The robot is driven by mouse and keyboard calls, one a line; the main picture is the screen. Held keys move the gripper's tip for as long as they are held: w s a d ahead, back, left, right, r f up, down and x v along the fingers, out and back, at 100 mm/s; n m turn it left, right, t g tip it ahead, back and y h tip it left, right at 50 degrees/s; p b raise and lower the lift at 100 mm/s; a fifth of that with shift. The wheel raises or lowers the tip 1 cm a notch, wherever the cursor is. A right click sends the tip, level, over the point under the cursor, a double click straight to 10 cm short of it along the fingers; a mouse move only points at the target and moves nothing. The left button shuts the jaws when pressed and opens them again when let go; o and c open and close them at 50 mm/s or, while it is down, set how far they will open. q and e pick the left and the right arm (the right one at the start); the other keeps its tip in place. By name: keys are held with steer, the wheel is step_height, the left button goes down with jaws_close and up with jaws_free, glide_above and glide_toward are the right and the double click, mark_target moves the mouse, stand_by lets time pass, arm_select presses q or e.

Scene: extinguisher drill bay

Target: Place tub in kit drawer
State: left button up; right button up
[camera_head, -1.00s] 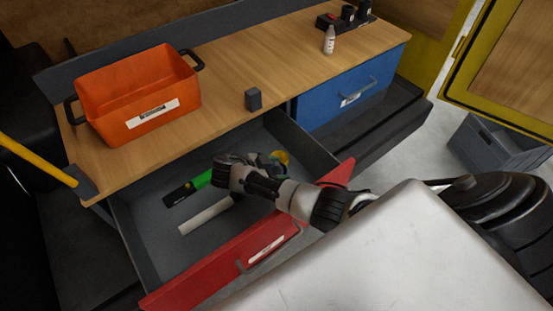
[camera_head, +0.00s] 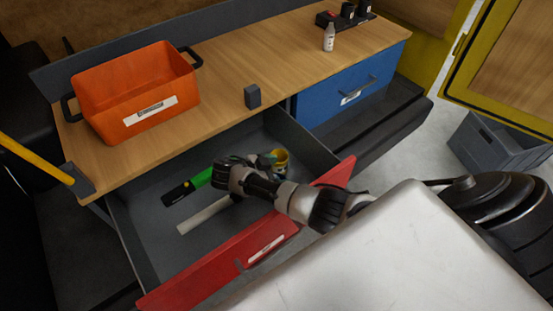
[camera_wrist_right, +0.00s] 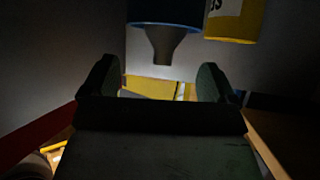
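A small yellow tub (camera_head: 281,160) is inside the open red-fronted kit drawer (camera_head: 225,262), near its right wall. In the right wrist view, a yellow container with dark lettering (camera_wrist_right: 234,20) is at the top right, beyond my fingers and cut by the frame edge. My right gripper (camera_head: 266,161) reaches low into the drawer, just left of the tub; whether it touches is hard to tell. In the wrist view its two fingers (camera_wrist_right: 156,80) stand apart with nothing gripped between them. My left gripper is not in view.
The drawer also holds a green-and-black item (camera_head: 188,190) and a pale cylinder (camera_head: 204,215). On the worktop stand an orange bin (camera_head: 135,100), a small grey block (camera_head: 252,96) and a white bottle (camera_head: 329,38). The blue drawer (camera_head: 335,98) is shut. A grey crate (camera_head: 495,145) sits right.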

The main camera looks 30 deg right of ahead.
steer(key=shift+r, duration=0.2)
steer(key=shift+r+p, duration=0.45)
steer(key=shift+p, duration=0.15)
steer(key=p+v, duration=0.1)
steer(key=v, duration=1.1)
steer(key=shift+p, duration=0.4)
steer(key=shift+a+f, duration=0.1)
